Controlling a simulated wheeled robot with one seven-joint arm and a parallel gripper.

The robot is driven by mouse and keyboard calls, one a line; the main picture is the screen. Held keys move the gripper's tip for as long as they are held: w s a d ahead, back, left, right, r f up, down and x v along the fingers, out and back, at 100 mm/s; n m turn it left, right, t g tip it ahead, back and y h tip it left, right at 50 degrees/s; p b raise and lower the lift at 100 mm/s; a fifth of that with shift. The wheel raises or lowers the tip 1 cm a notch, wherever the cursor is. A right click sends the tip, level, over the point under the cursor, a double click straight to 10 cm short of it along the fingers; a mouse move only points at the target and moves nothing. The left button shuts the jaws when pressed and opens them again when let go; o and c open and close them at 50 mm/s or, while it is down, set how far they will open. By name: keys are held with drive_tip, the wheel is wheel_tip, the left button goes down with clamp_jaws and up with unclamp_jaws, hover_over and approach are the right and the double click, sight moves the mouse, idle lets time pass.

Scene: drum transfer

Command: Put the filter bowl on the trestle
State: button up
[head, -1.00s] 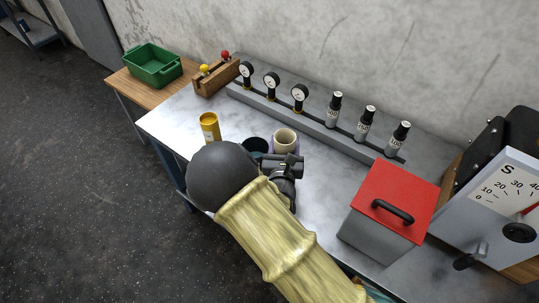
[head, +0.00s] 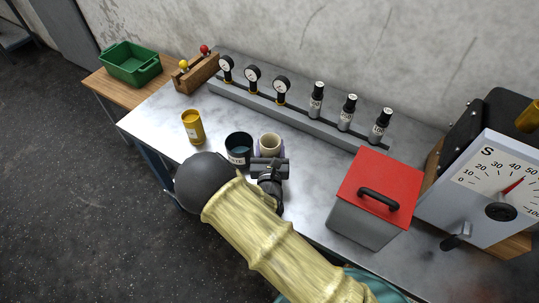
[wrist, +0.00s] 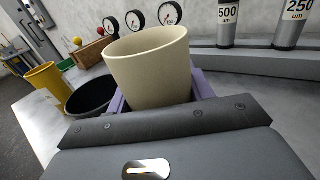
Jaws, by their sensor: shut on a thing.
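A cream, tapered, open-topped cup (head: 270,141), which I take to be the filter bowl, is upright on or just above the grey bench top; I cannot tell which. It fills the middle of the wrist view (wrist: 150,65). My gripper (head: 271,152) is shut on it, with lavender fingers on both sides of it in the wrist view. A dark teal labelled cup (head: 239,152) stands close to its left. No trestle is clearly identifiable; the wood-topped table (head: 98,84) at the far left may be it.
A yellow labelled can (head: 193,128) stands further left. A green crate (head: 131,64) occupies the wooden table. Behind are a wooden knob rack (head: 197,75) and a rail (head: 290,116) with gauges and bottles. A red-lidded box (head: 375,190) and a dial scale (head: 495,190) are right.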

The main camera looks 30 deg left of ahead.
drive_tip(key=shift+f, duration=0.1)
drive_tip(key=shift+f, duration=1.95)
drive_tip(key=shift+f, duration=0.15)
drive_tip(key=o, duration=1.4)
drive_tip(key=shift+s, duration=0.1)
drive_tip(key=b+v, duration=0.1)
drive_tip(key=v, duration=1)
drive_tip(key=shift+s+d+b, duration=0.25)
drive_tip(key=shift+s+b, duration=0.05)
drive_tip(key=shift+b, duration=0.1)
drive_tip(key=shift+s, duration=0.2)
drive_tip(key=shift+w, duration=0.1)
